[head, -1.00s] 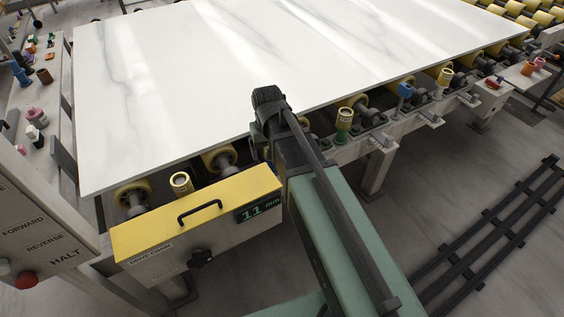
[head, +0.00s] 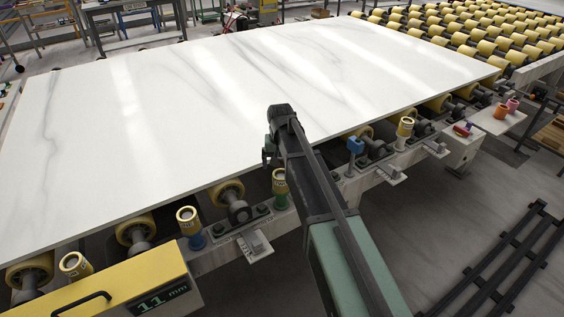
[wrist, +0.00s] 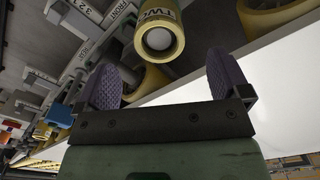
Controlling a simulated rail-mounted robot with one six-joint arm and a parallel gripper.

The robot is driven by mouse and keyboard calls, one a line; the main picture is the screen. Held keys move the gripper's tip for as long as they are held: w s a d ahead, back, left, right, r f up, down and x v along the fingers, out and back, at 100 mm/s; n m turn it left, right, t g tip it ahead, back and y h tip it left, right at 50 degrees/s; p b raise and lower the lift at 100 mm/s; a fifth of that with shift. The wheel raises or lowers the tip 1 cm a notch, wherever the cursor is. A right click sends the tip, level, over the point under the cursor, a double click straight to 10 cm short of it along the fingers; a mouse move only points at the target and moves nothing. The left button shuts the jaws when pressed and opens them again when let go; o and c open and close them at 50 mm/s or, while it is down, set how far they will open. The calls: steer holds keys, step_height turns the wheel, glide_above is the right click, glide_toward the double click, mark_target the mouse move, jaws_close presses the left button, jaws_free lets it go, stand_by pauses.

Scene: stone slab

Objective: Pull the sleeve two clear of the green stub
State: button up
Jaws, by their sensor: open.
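A yellow sleeve (head: 280,177) stands upright on a green stub (head: 280,201) at the slab's near edge. In the wrist view a yellow sleeve (wrist: 160,38) marked TWO shows its round open end with a pale centre; the stub behind it is hidden there. My gripper (wrist: 165,78) is open, with a purple ribbed pad on each side and nothing between them. The sleeve lies ahead of the pads, roughly centred between them and apart from both. In the head view my gripper (head: 268,155) is just above and left of the green stub's sleeve, partly hidden by my arm.
The white slab (head: 200,110) lies close behind the sleeve on yellow rollers. Another sleeve (head: 187,215) sits on a blue stub to the left, with one more (head: 75,265) beyond. A blue block (head: 355,145) and a sleeve (head: 404,128) stand to the right.

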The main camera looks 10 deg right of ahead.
mark_target(281, 176)
step_height(281, 176, down, 9)
steer(key=b, duration=0.7)
steer(key=shift+d+r, duration=0.1)
steer(key=shift+r, duration=0.1)
steer(key=c, duration=1)
steer(key=shift+r+p, duration=3.6)
steer(key=shift+r, duration=0.05)
steer(key=shift+c, duration=0.2)
step_height(281, 176, up, 6)
steer(key=p, duration=0.6)
